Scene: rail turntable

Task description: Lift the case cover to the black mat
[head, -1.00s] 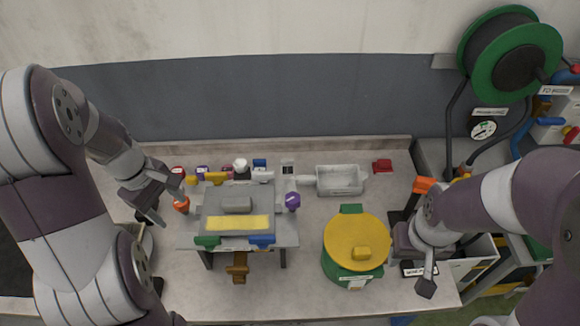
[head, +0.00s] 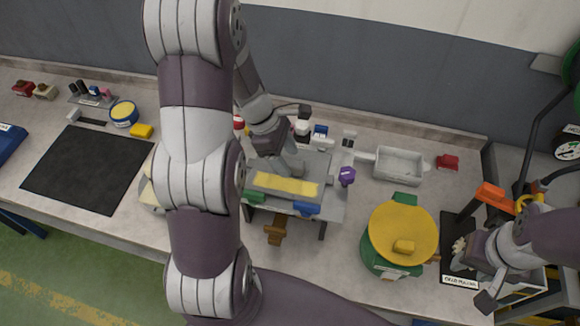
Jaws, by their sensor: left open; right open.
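The grey case cover (head: 318,188), with a yellow strip across its front, lies on a stand in the middle of the bench. Small coloured clamps sit round its edge. My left gripper (head: 290,168) is open, low over the back of the cover where its raised grey block was seen. The hand hides that block, and I cannot tell whether the fingers touch it. The black mat (head: 88,168) lies flat and empty on the left of the bench. My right gripper (head: 473,282) is open and empty at the far right, away from the cover.
A green pot with a yellow lid (head: 403,232) stands right of the stand, with a grey tray (head: 398,166) behind it. A blue-and-yellow tin (head: 124,113) and a yellow block (head: 142,131) sit behind the mat's right corner. My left arm hides the bench between mat and stand.

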